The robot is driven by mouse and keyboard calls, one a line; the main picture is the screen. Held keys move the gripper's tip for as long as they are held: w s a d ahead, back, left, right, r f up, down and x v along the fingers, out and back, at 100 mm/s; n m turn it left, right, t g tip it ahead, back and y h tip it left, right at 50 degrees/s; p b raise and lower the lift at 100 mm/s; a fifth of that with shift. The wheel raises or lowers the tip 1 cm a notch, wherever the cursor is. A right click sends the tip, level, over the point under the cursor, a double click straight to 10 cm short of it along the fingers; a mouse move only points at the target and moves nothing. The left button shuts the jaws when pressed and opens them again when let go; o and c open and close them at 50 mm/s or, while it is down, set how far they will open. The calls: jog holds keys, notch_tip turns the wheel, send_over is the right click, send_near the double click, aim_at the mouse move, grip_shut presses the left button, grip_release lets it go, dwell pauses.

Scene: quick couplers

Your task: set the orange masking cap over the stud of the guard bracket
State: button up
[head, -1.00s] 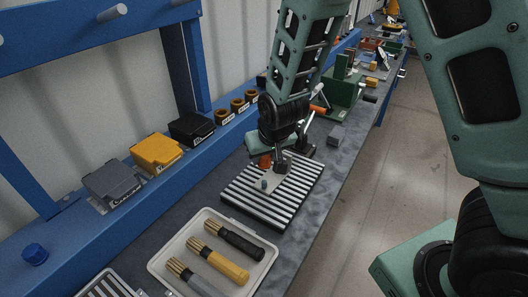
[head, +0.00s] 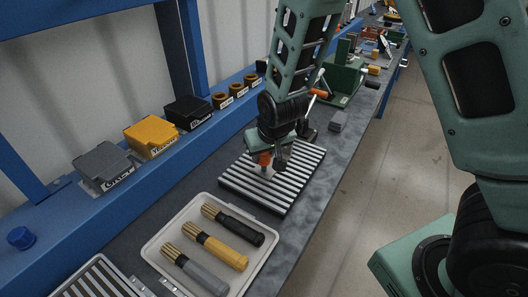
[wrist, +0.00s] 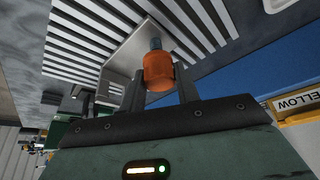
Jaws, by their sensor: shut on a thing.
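The orange masking cap (wrist: 158,72) is held between the two fingers of my gripper (wrist: 158,88), which is shut on it. The cap also shows in the head view (head: 265,159), below the wrist. The guard bracket (wrist: 125,58) is a pale grey plate on the slatted rack. Its blue-grey stud (wrist: 155,44) stands just beyond the cap's far end, in line with it in the wrist view. I cannot tell whether cap and stud touch. In the head view my gripper (head: 268,158) hides most of the bracket.
The slatted rack (head: 238,180) lies on the dark bench. In front is a pale tray (head: 158,250) with grey, yellow and black brushes. Grey, yellow (head: 150,136) and black boxes stand on the blue ledge. A grey block (head: 338,120) and a green fixture (head: 340,82) are behind.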

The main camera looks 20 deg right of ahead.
jog(key=shift+f, duration=0.3)
dwell(0.4)
jog(key=shift+f+b, duration=0.35)
jog(key=shift+b, duration=0.05)
jog(key=shift+f, duration=0.35)
jog(key=shift+f+b, duration=0.45)
jog(key=shift+b, duration=0.1)
jog(key=o, duration=1.5)
jog(key=shift+r, duration=0.15)
